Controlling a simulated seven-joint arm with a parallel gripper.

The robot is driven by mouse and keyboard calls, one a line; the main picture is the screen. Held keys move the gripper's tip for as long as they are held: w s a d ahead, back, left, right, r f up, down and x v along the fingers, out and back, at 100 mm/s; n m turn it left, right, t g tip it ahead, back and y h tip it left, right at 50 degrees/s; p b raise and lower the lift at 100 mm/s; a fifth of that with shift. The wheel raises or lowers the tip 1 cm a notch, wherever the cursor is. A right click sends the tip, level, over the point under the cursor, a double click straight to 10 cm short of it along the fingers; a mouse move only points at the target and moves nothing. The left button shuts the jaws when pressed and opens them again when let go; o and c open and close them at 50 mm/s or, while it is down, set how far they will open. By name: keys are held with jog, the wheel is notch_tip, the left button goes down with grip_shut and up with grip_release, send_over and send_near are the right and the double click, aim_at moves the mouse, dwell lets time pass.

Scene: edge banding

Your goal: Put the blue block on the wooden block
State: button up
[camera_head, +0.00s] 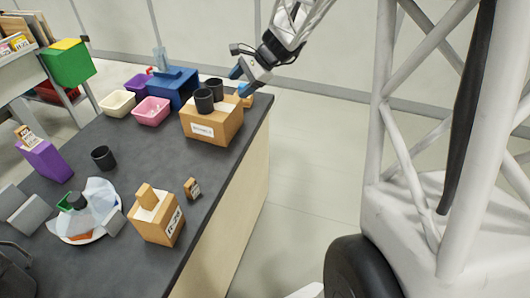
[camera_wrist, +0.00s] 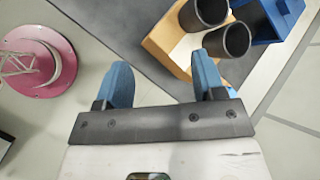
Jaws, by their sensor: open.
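My gripper (camera_head: 241,81) is at the far right corner of the dark table, beside a tan box (camera_head: 214,131) with two black cups. In the wrist view my gripper (camera_wrist: 160,76) is open, its blue fingers apart with nothing between them. That tan box shows at the upper right in the wrist view (camera_wrist: 166,43), close beyond the right finger. I cannot make out a separate blue block with certainty; light blue near the box in the head view may be a fingertip. A small wooden block (camera_head: 146,196) sits on another tan box (camera_head: 157,222) at the table's front.
A blue bin (camera_head: 174,90) stands behind the cups, with pink (camera_head: 151,111) and cream (camera_head: 117,103) bins beside it. A black cup (camera_head: 103,158), a purple box (camera_head: 46,160) and a cluttered plate (camera_head: 88,211) lie left. The table's middle is fairly clear; open floor lies right.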

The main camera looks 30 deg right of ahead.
jog(key=s+a+r+n+g+h, duration=0.15)
jog(key=s+a+n, duration=0.25)
jog(key=s, duration=0.4)
jog(key=s+a+r+n+h, duration=0.2)
jog(key=s+a+r+n, duration=0.15)
jog(key=s, duration=0.55)
jog(key=s+a+n+h, duration=0.1)
jog(key=s+n+h, duration=0.4)
jog(key=s, duration=1.2)
jog(key=shift+a+n+t, duration=0.15)
jog(key=shift+n+t, duration=0.2)
jog(key=shift+n, duration=1.2)
